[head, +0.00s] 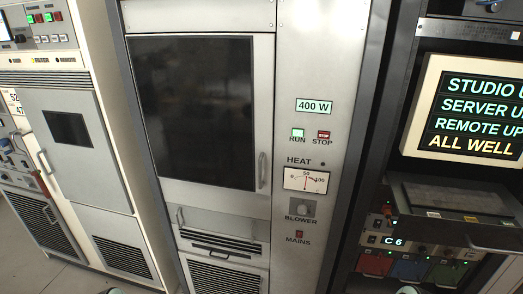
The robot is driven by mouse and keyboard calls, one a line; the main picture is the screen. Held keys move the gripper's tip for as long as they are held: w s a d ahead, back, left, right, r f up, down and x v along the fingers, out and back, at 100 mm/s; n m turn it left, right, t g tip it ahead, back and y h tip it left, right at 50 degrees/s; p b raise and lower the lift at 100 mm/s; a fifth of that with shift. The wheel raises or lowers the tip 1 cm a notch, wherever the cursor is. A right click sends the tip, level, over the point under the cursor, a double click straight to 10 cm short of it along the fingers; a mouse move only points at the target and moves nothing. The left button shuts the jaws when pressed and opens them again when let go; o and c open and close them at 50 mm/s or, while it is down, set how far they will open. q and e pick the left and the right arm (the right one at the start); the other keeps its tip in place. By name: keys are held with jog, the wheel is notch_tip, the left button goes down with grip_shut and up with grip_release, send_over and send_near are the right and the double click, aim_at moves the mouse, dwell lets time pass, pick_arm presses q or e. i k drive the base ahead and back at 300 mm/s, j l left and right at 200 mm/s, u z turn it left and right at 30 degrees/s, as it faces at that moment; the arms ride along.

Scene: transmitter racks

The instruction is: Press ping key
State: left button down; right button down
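No key with a readable "ping" label shows in the head view. At the lower right, a rack unit has a small display reading "C 6" (394,241), small knobs and lights, and red (374,264), blue (408,270) and green (445,274) panels below. Its small labels are too fine to read. Above it is a dark drawer-like shelf (455,196) with small coloured labels on its front edge. Neither gripper is in view; only small pale, teal-edged bits show at the bottom edge, left and right.
A screen (478,115) reads "STUDIO U", "SERVER U", "REMOTE UP", "ALL WELL". The middle cabinet has a dark window (195,110), a green RUN button (298,133), a red STOP button (323,135), a HEAT meter (305,180) and a BLOWER switch (302,207). Another cabinet (75,150) stands left.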

aim_at(473, 220)
jog(key=z, duration=0.95)
